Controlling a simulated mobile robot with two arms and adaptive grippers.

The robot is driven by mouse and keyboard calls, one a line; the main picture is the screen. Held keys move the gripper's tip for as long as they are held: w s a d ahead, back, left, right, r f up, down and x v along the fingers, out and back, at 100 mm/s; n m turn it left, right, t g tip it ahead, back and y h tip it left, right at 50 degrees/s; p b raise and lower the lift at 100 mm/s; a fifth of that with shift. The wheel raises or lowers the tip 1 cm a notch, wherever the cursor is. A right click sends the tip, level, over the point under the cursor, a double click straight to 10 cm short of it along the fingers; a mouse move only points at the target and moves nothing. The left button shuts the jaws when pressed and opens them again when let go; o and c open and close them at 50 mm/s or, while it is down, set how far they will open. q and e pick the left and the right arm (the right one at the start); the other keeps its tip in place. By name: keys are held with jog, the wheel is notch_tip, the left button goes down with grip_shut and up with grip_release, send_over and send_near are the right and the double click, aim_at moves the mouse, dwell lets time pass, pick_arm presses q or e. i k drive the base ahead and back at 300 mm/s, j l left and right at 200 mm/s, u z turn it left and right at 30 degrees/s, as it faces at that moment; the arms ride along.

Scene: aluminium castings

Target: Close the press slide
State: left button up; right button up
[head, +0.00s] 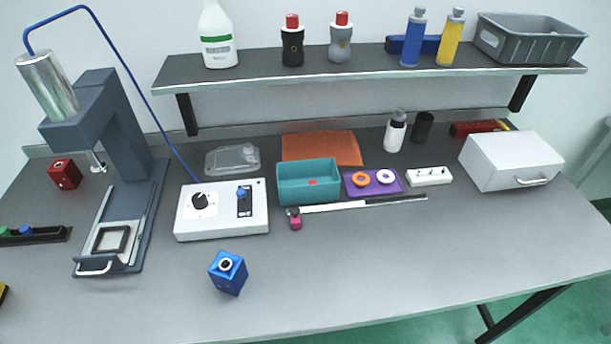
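The press (92,130) stands at the left of the table, a dark grey frame with a silver cylinder (47,84) on top and a blue hose. Its slide (108,240) is a light plate with a dark square frame on it, at the front end of the press's base rails (142,205), out in front of the press head. Neither of my grippers is in the head view.
A white control box (222,222) with a knob stands right of the press, and a blue block (228,272) lies in front of it. A red block (64,173) and a dark button strip (32,235) are left of the press. The table's front right is clear.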

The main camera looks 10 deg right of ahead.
aim_at(111, 246)
jog(key=u, duration=1.3)
